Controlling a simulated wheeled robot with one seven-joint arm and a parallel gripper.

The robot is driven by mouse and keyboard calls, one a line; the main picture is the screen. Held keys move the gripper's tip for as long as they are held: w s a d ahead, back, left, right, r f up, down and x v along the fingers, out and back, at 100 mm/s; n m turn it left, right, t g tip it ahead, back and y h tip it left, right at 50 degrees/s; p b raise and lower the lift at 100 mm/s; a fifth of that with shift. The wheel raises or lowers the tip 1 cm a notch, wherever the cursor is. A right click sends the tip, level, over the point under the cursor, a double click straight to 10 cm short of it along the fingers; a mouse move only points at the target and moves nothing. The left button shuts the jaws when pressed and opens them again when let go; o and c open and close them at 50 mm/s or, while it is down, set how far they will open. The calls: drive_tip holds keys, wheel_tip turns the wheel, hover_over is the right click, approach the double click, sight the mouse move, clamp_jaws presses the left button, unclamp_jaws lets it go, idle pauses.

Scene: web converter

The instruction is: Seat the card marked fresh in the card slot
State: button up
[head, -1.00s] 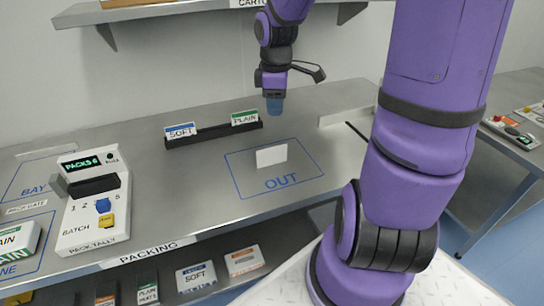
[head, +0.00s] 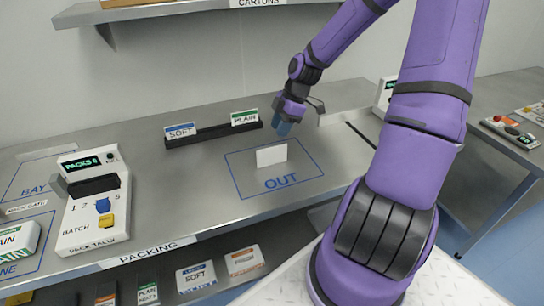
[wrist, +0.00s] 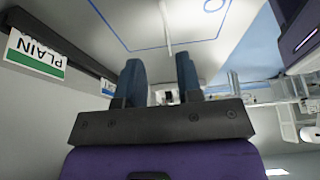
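A blank white card (head: 271,155) stands upright inside the blue OUT outline on the bench; no mark shows on the side facing the head camera. It looks like a thin edge-on strip in the wrist view (wrist: 167,28). No card reads fresh from here. A long black card rack (head: 214,133) behind it holds a SOFT card (head: 180,131) at its left end and a PLAIN card (head: 244,118) at its right, with bare rack between. My gripper (head: 283,129) is above the bench, behind and slightly right of the white card, tilted. Its blue fingers (wrist: 160,70) are apart and empty.
A pack tally box (head: 95,205) with a display and buttons stands at the left. Several cartons, including a SOFT one (head: 196,277), lie on the shelf below. An upper shelf (head: 160,12) hangs on the wall. The bench between tally box and OUT outline is clear.

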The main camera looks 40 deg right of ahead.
sight(272, 149)
drive_tip(key=x, duration=0.7)
drive_tip(key=shift+s+a, duration=0.2)
drive_tip(key=shift+s, duration=0.2)
drive_tip(key=shift+a+f, duration=0.1)
drive_tip(key=shift+f, duration=0.25)
drive_tip(key=shift+f, duration=0.25)
clamp_jaws()
